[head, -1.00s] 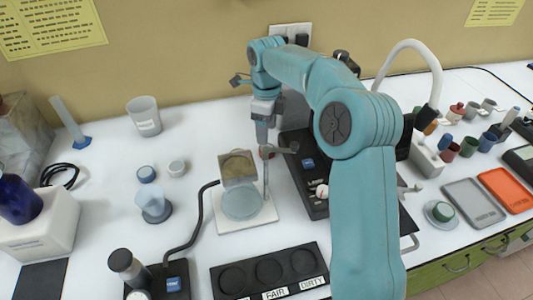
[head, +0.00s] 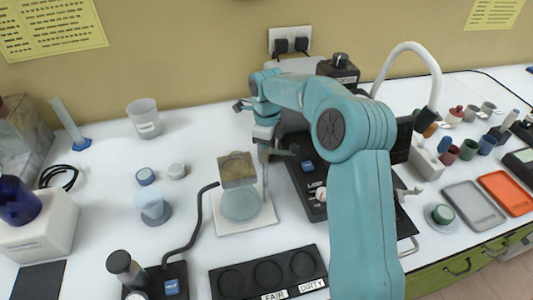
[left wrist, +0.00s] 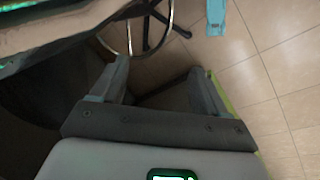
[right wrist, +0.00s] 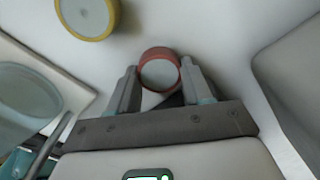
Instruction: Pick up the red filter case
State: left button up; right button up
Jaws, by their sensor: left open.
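The red filter case (right wrist: 160,54) is a small round ring with a pale centre. In the right wrist view it sits between the two fingers of my right gripper (right wrist: 160,76), with one finger close on each side. Whether the fingers press on it is unclear. In the head view my right gripper (head: 266,148) is low over the bench beside the dark device, and the case is hidden there. My left gripper (left wrist: 157,70) is open and empty, with the floor below it in the left wrist view.
A yellow-rimmed round case (right wrist: 88,14) lies near the red one. A white plate with a glass dish (head: 241,205) stands in front of my right gripper. A black device (head: 318,211) is to its right. A black tray labelled FAIR and DIRTY (head: 235,297) is at the front.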

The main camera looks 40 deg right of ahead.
notch_tip(320, 180, up, 10)
jog(key=p, duration=0.1)
dwell(0.4)
jog(key=shift+r, duration=0.15)
